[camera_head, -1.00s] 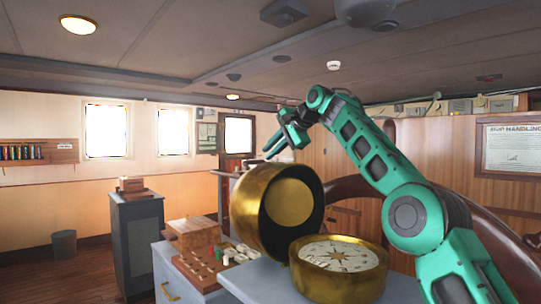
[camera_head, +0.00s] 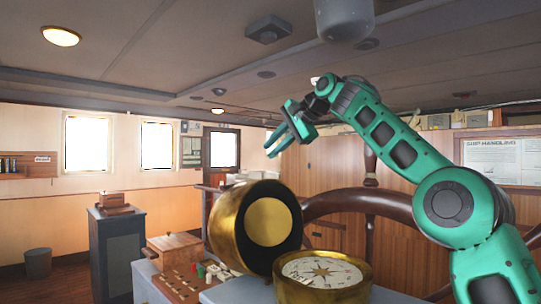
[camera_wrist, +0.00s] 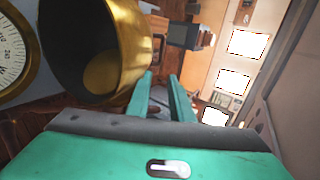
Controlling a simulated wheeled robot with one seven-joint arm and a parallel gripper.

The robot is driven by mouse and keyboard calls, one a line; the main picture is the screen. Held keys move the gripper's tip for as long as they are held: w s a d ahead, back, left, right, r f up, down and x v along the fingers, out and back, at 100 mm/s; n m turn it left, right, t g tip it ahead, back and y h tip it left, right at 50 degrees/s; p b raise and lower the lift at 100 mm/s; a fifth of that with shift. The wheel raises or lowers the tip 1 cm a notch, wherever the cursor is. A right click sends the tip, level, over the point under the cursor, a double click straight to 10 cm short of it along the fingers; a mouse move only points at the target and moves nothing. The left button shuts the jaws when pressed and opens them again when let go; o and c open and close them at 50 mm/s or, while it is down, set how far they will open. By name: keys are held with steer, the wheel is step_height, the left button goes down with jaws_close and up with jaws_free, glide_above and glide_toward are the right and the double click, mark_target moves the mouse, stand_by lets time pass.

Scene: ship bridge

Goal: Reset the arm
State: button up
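My gripper (camera_head: 280,141) is raised in the air at the end of my green arm, above and behind the open brass compass, and points to the left. It holds nothing that I can see. In the wrist view its two green fingers (camera_wrist: 162,98) stand apart with a gap between them. The brass compass (camera_head: 325,273) has its dial facing up, and its round brass lid (camera_head: 228,230) stands open on the left. The lid also shows in the wrist view (camera_wrist: 122,45), left of the fingers and apart from them.
A wooden box (camera_head: 176,248) and a board with small pieces (camera_head: 183,282) sit left of the compass. A dark cabinet (camera_head: 117,250) stands further left. A large wooden ship's wheel (camera_head: 400,205) is behind my arm. The air around my gripper looks free.

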stand_by(0.3)
steer(key=s+d+f+n+g+h, duration=0.15)
steer(key=s+d+f+h, duration=0.25)
steer(key=s+d+f, duration=1)
steer(key=s+d+f+n+g+h, duration=0.1)
steer(key=s+d+f+g+h, duration=0.25)
steer(key=s+d+f, duration=0.95)
steer(key=s+d+f+g, duration=0.1)
steer(key=s+d+f, duration=0.2)
steer(key=s+f, duration=0.4)
steer(key=s+d+f+g, duration=0.1)
steer(key=s+d+f, duration=0.2)
steer(key=s+f, duration=0.4)
steer(key=s+d+f+g, duration=0.1)
steer(key=s+d+f, duration=0.2)
steer(key=s+f, duration=0.4)
steer(key=s, duration=0.7)
steer(key=shift+s+n, duration=0.35)
